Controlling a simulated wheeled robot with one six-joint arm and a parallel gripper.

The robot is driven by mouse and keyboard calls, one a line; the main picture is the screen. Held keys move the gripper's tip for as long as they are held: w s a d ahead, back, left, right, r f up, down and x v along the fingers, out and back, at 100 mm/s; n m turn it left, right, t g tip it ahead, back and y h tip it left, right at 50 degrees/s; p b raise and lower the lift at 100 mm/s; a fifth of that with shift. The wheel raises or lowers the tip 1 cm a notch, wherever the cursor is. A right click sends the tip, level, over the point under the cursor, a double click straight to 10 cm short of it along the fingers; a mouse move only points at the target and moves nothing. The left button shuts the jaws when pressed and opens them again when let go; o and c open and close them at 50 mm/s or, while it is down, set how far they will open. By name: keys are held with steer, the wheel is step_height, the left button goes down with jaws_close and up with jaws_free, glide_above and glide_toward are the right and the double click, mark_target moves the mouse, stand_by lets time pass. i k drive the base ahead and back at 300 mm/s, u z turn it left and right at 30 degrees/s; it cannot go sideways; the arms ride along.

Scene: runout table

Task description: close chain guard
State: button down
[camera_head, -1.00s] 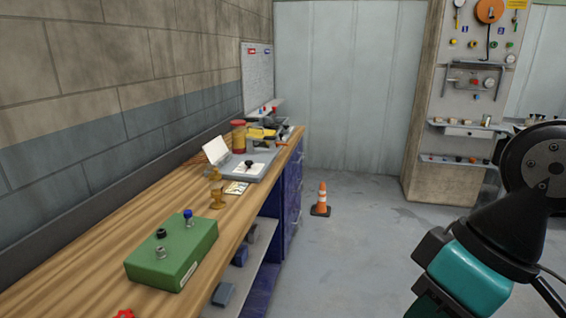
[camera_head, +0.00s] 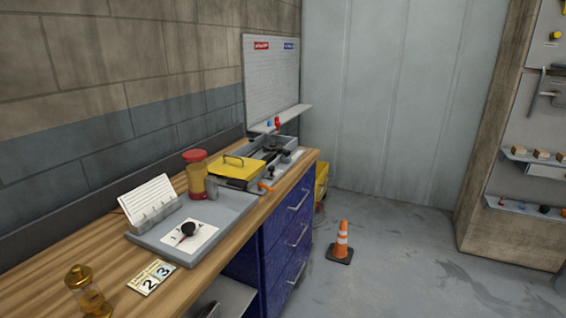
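A yellow cover with a dark handle (camera_head: 236,166) is at the far end of the wooden bench. It lies at the left side of a grey open-topped housing (camera_head: 290,157), and dark parts show inside. This cover looks like the chain guard, standing open, but the chain itself is too small to make out. My gripper is not in view.
The wooden bench (camera_head: 40,277) runs along the left wall, with blue drawers (camera_head: 290,236) below. A grey tray (camera_head: 216,212), a red-lidded jar (camera_head: 196,178) and a number card (camera_head: 151,277) are on it.

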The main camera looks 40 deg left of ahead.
mark_target(231, 166)
steer(key=u, duration=0.15)
steer(key=i, duration=1.2)
steer(key=u, duration=1.15)
steer(key=i, duration=0.75)
steer(key=u, duration=1.15)
steer(key=i, duration=0.4)
steer(key=u, duration=0.3)
